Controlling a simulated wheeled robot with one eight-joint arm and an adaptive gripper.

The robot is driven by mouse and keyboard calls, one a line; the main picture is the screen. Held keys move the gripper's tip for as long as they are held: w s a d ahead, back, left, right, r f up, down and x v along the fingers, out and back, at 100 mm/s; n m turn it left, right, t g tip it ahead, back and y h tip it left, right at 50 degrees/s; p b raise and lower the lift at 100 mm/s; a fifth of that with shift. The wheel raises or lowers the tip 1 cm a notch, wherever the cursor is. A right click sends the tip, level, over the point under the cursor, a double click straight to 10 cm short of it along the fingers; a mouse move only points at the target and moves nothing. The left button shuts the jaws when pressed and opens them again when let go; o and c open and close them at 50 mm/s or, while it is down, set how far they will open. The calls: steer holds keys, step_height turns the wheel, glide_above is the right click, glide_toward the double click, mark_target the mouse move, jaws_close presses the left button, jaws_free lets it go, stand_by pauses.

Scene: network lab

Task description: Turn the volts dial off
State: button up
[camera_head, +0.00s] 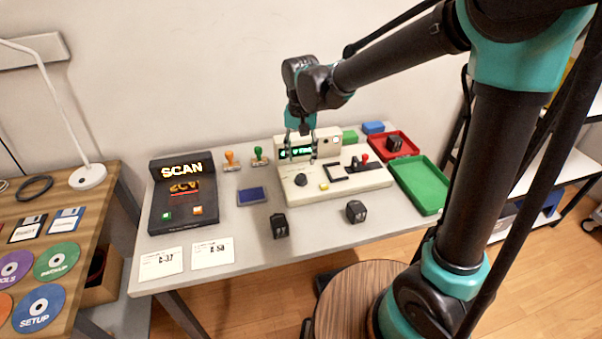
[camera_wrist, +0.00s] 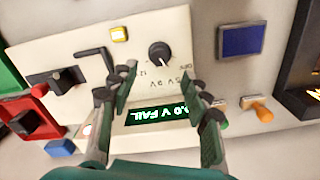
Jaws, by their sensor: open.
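The volts dial is a round black knob (camera_wrist: 160,53) with a white pointer line, on the flat face of a cream tester (camera_wrist: 195,25). Small markings, including 9V, 5V and 12, sit around it; the exact pointer setting is hard to read. In the head view the knob (camera_head: 300,180) is at the tester's front left. A green-lit display (camera_wrist: 158,114) shows text ending in "V FAIL". My gripper (camera_wrist: 162,84) is open and empty, its fingers apart on the display side of the knob, not around it. In the head view my gripper (camera_head: 300,158) hangs above the tester's back part.
A blue pad (camera_head: 251,196), two stamps (camera_head: 231,161) and a black scan unit (camera_head: 176,196) stand left of the tester. Red (camera_head: 408,147) and green (camera_head: 424,184) trays are at the right. Two black blocks (camera_head: 280,226) (camera_head: 356,212) sit in front.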

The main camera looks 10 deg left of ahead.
mark_target(301, 176)
step_height(301, 176, down, 7)
steer(key=shift+f, duration=0.1)
stand_by(0.4)
jaws_close()
steer(key=shift+n, duration=0.4)
steer(key=n, duration=0.3)
steer(key=shift+n, duration=2.6)
